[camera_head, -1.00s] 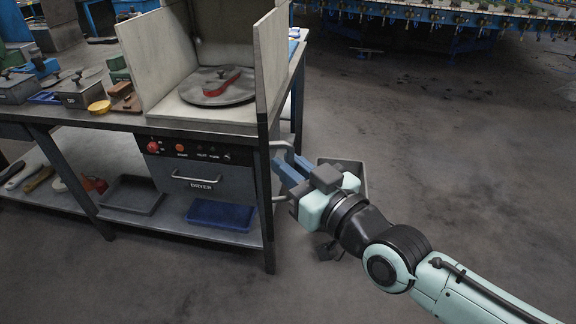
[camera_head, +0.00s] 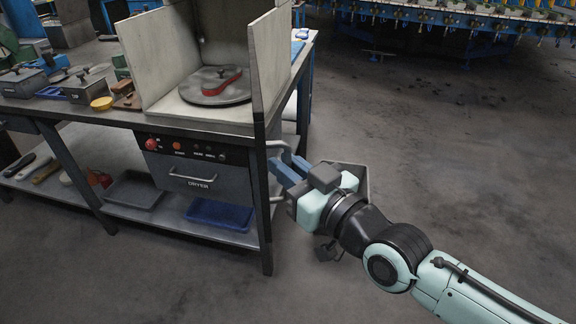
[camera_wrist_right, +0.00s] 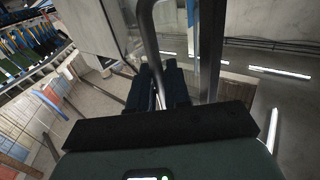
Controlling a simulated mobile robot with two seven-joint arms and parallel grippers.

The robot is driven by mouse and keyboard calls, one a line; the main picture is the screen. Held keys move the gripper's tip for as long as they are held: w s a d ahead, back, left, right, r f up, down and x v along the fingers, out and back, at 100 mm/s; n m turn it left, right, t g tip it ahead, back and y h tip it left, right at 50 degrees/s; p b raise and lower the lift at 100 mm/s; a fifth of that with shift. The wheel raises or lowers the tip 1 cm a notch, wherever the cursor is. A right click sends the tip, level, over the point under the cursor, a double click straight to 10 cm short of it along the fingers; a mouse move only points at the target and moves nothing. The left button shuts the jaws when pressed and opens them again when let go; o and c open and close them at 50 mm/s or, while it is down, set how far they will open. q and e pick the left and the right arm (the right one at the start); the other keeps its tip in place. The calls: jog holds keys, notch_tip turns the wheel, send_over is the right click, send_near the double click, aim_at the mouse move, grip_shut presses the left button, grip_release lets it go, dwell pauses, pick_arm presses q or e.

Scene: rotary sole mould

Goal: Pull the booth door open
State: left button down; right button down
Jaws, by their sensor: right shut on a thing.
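The booth (camera_head: 190,62) stands on the workbench, its front open toward me, with pale side panels. A round turntable (camera_head: 192,93) inside it carries a red sole shape (camera_head: 222,80). My right gripper (camera_head: 286,168) is at the bench's right end, with its blue fingers shut on a grey metal bar handle (camera_head: 277,146). The handle also shows in the right wrist view (camera_wrist_right: 149,45), running down between the dark fingers (camera_wrist_right: 160,85). What the handle is fixed to is hard to see. My left gripper is not in view.
A dryer unit (camera_head: 200,178) with its own handle sits under the bench top. A blue tray (camera_head: 220,214) lies on the lower shelf. A grey bin (camera_head: 362,180) is partly hidden behind my right gripper. Open floor (camera_head: 450,170) lies to the right.

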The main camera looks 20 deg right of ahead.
jog(key=shift+r, duration=0.2)
jog(key=c, duration=1.3)
grip_release()
jog(key=shift+f, duration=0.1)
jog(key=shift+c, duration=0.2)
